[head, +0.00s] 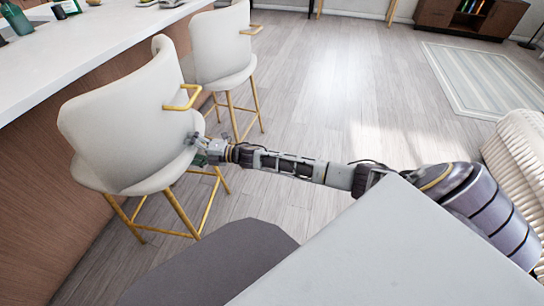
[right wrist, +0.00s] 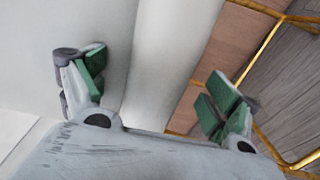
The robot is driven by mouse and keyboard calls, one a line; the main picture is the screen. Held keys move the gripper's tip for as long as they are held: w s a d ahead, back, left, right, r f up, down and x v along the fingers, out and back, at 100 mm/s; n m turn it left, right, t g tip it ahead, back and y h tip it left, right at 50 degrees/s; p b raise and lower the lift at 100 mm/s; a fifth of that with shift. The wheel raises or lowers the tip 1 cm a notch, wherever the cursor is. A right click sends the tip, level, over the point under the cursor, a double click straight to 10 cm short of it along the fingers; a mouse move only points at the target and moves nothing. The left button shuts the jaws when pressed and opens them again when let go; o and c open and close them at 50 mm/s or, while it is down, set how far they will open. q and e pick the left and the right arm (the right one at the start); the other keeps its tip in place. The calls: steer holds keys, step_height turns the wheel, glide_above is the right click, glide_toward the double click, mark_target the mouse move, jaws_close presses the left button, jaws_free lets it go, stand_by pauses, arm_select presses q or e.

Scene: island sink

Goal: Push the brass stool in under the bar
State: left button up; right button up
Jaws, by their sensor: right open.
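Two stools with cream-white shells and brass legs stand along the bar in the head view. The near stool (head: 125,120) is the larger in view, with a brass handle (head: 183,98) on its back. The far stool (head: 221,48) stands beyond it. The white-topped bar (head: 75,50) has a wood-panelled side. My right gripper (head: 198,147) is at the near stool's right edge, low by the seat. In the right wrist view its green-padded fingers (right wrist: 158,80) are spread, with the stool's pale shell (right wrist: 170,45) ahead; contact is unclear. My left gripper is out of view.
Brass legs and rails (right wrist: 265,45) show at the right of the right wrist view. Wooden floor (head: 320,90) lies open to the right of the stools. A striped rug (head: 485,80), a ribbed white piece (head: 520,150) and a dark cabinet (head: 470,18) are farther right.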

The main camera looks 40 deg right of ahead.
steer(key=shift+r, duration=0.1)
steer(key=shift+p+v, duration=0.65)
steer(key=shift+v, duration=0.95)
steer(key=p+v, duration=0.2)
steer(key=v, duration=0.6)
steer(key=shift+s+d, duration=0.25)
steer(key=shift+r, duration=0.1)
